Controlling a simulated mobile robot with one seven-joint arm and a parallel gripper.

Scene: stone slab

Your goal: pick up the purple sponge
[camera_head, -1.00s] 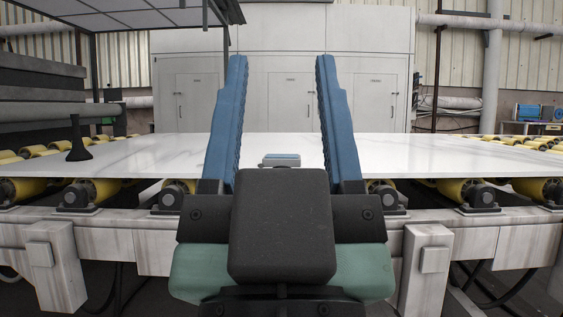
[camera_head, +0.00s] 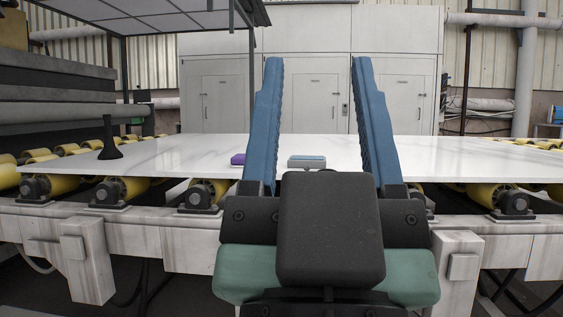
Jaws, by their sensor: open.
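The purple sponge (camera_head: 238,159) lies on the white stone slab (camera_head: 190,155), just left of my gripper's left finger, which seems to hide part of it. My gripper (camera_head: 317,65) is open, its two blue fingers pointing up and apart with nothing held between them. In the picture the sponge shows low beside the left finger, beyond the dark gripper body.
A small blue and grey block (camera_head: 306,161) lies on the slab, seen between the fingers. A black stand-like object (camera_head: 109,140) stands on the slab at the left. Yellow rollers (camera_head: 60,188) and a pale frame (camera_head: 150,238) run under the slab. Much of the slab is bare.

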